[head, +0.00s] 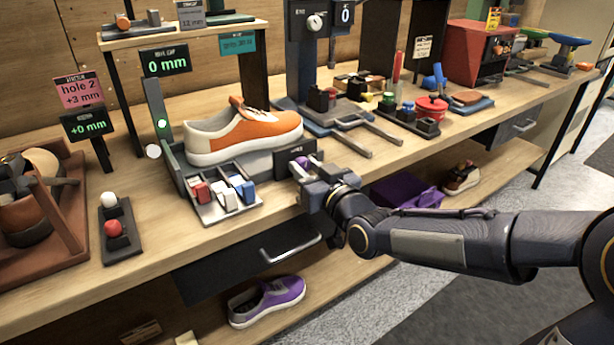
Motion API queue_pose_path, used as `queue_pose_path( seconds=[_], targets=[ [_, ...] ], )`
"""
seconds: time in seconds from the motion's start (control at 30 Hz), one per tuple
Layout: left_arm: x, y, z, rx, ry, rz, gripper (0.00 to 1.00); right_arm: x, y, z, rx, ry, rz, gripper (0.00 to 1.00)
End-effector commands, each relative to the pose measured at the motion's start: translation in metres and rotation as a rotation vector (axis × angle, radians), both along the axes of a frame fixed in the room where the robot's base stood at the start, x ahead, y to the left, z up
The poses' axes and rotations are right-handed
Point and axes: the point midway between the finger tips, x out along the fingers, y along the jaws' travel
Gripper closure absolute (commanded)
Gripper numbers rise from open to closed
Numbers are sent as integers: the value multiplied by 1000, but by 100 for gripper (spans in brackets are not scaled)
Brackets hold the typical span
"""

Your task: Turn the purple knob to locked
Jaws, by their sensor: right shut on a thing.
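The purple knob (302,162) shows as a small purple patch on a dark block (284,158) at the right front of the shoe stand. My right gripper (303,172) reaches in from the right and is shut at the knob, its fingers covering most of it. How far the knob is turned cannot be made out. An orange and white sneaker (243,132) rests on the stand just behind and left of the gripper. My left gripper is not in view.
A tray (216,211) with red, white and blue pieces sits left of the gripper. A drawer (250,262) is below the bench edge. A purple shoe (266,302) lies on the lower shelf. A blue-grey fixture (345,118) stands behind right.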

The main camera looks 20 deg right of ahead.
Motion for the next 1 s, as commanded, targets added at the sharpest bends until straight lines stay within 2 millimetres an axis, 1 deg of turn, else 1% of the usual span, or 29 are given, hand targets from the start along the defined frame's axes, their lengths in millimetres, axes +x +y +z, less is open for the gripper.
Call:
queue_pose_path(
  seconds=[0.03,0.37,0.8,1.0],
  targets=[
    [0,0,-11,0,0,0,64,0,-1,-4,41,9,-2,94],
    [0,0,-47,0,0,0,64,0,-1,-5,341,107,0,94],
    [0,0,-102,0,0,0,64,0,-1,-6,737,238,2,94],
    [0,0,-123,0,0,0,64,0,-1,-5,914,297,1,94]
  ],
)
